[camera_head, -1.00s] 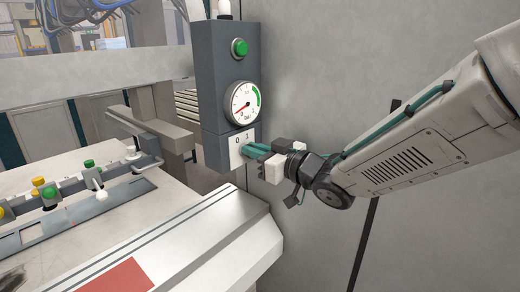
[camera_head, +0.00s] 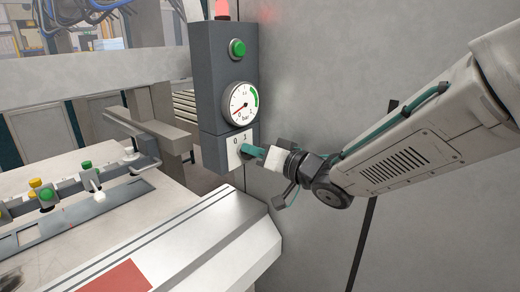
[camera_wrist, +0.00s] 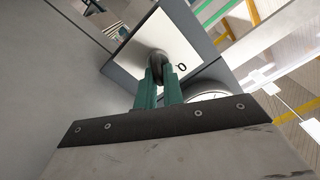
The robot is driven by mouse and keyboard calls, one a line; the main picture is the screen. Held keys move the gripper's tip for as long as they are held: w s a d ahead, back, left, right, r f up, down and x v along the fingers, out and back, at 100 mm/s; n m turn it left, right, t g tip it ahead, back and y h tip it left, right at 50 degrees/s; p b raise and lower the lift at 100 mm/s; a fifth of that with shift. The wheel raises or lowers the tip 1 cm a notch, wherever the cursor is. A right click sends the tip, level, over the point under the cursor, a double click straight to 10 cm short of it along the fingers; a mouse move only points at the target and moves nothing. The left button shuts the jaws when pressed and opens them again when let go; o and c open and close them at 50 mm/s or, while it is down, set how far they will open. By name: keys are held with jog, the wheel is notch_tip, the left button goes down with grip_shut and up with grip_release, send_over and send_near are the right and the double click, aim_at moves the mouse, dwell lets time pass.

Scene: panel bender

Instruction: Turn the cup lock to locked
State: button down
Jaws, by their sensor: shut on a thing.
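The cup lock (camera_wrist: 157,60) is a dark round knob on a light plate (camera_head: 235,159) marked 0 and 1, at the bottom of a dark grey control box. In the wrist view the plate (camera_wrist: 180,42) looks tilted and a small 0 mark shows beside the knob. My gripper (camera_head: 248,152) reaches in from the right with its teal fingers at the plate. In the wrist view its fingers (camera_wrist: 159,82) are shut around the knob. In the head view the fingers hide most of the knob, so its exact setting is hard to read.
Above the lock are a pressure gauge (camera_head: 240,104), a green button (camera_head: 238,48) and a red lamp (camera_head: 222,9). A grey wall (camera_head: 320,80) stands behind.

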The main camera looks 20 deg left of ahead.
jog(key=shift+r, duration=0.2)
jog(key=c, duration=1.5)
grip_release()
jog(key=shift+f, duration=0.1)
jog(key=v, duration=0.8)
jog(key=shift+d, duration=0.1)
